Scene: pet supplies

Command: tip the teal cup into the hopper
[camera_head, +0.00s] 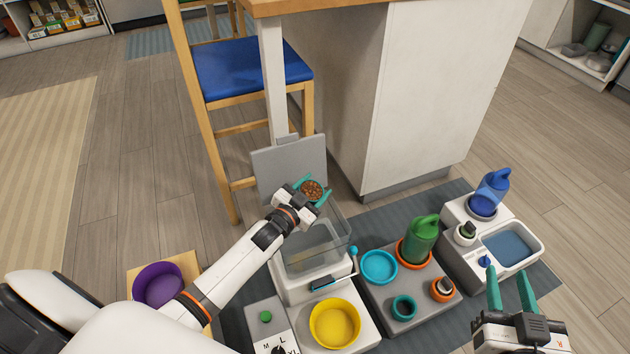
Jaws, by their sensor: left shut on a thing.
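My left gripper (311,196) is shut on a small cup of brown kibble (312,187). The cup's wall is mostly hidden by the fingers, so its teal colour is hard to make out. The kibble shows from above, and the cup looks about upright. The clear hopper (312,248) stands on a white feeder, with its grey lid (288,168) raised at the back. The cup is over the hopper's far side, in front of the lid in the picture; its height is unclear. My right gripper (510,285) is open and empty at the lower right.
A yellow bowl (335,322) sits at the feeder's front. To the right, a grey tray (372,300) holds a teal bowl (380,267), a small teal ring (404,307) and a green bottle (422,238). A white water unit (462,258) stands further right. A stool (250,70) stands behind.

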